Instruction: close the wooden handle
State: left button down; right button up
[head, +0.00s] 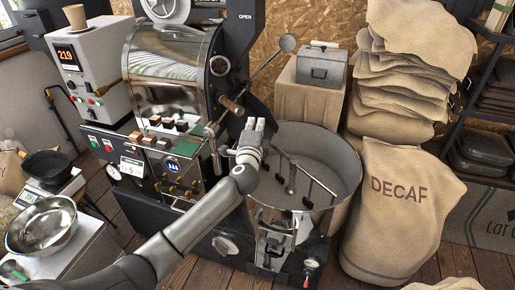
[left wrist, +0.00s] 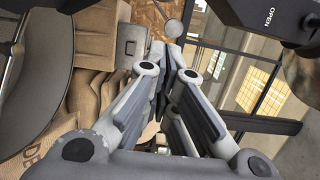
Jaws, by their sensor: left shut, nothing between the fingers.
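A brown wooden handle (head: 231,105) sticks out from the front of the roaster, in front of its drum. A metal rod with a grey ball end (head: 287,42) slants up to the right from near it. My left gripper (head: 258,126) is just right of and a little below the handle, apart from it in the picture, over the cooling pan's left rim. Its fingers are together and empty; they also show in the left wrist view (left wrist: 161,50), with the grey ball (left wrist: 174,28) beyond them. I cannot make out the wooden handle there. My right gripper is not in view.
The round cooling pan (head: 341,165) with stirring arms lies right of my left gripper. The roaster (head: 150,85) stands left of it. A DECAF sack (head: 399,225) and stacked sacks (head: 400,85) fill the right. A metal bowl (head: 42,225) stands at the left.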

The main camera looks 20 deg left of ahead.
pick_arm(q)
jog(key=a+b+v, duration=0.1)
jog(key=v, duration=0.6)
jog(key=shift+s+f, duration=0.4)
jog(key=shift+s, duration=0.1)
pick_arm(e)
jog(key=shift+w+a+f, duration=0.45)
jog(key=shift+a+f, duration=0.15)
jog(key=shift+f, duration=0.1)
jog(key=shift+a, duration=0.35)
pick_arm(q)
jog(key=c, duration=2.2)
grip_release()
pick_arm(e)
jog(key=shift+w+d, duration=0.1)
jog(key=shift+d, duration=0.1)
